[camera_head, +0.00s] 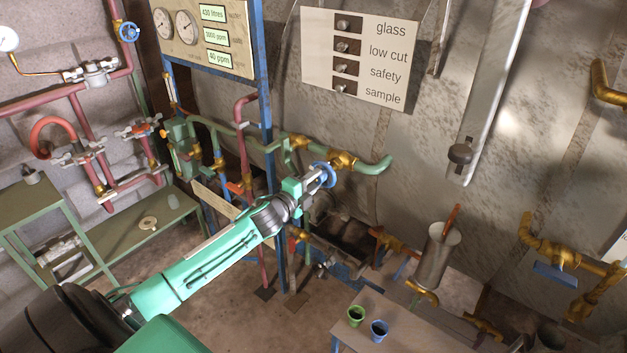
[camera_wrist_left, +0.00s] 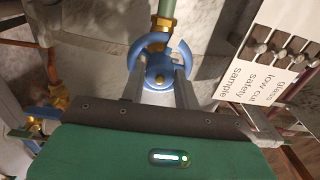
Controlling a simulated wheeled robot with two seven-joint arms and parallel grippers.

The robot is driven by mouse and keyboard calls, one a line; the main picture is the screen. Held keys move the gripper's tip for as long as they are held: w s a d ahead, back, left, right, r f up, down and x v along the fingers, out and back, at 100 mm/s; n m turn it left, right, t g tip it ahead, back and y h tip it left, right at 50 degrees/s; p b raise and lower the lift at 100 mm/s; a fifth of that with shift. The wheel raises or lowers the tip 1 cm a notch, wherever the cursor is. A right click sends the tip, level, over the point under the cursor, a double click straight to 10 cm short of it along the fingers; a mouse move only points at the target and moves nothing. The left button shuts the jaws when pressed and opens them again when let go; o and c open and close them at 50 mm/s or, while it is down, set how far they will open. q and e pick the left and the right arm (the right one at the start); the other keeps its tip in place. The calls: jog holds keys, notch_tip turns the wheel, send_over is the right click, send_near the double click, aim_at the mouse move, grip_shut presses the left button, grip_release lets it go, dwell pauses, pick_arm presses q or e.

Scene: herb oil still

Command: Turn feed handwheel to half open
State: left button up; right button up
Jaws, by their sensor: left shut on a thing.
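The blue feed handwheel (camera_head: 328,170) sits on a brass valve in the green pipe, right of the blue post. My left gripper (camera_head: 316,181) reaches it from the lower left and is shut on it. In the left wrist view the wheel's curved rim (camera_wrist_left: 184,54) and round hub show past the two fingers (camera_wrist_left: 162,82). The fingers stand on either side of the hub area and hide the near part of the wheel. I cannot read how far the valve is open. My right gripper is not in view.
A gauge panel (camera_head: 208,37) hangs at the upper left, and a labelled switch plate (camera_head: 358,85) is on the wall. Red pipes (camera_head: 87,135) run at left. A table (camera_head: 390,306) with a green cup (camera_head: 356,316) and a blue cup (camera_head: 379,331) stands at lower right.

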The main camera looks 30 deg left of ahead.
pick_arm(q)
jog(key=n+p, duration=0.3)
jog(key=n, duration=0.8)
jog(key=shift+f+n, duration=0.1)
jog(key=shift+n, duration=0.2)
dwell(0.4)
jog(key=o, duration=1)
jog(key=shift+c, duration=0.2)
jog(key=shift+s, duration=0.1)
jog(key=s+a+b, duration=0.1)
jog(key=s+b, duration=0.3)
jog(key=s, duration=0.9)
jog(key=shift+s, duration=0.3)
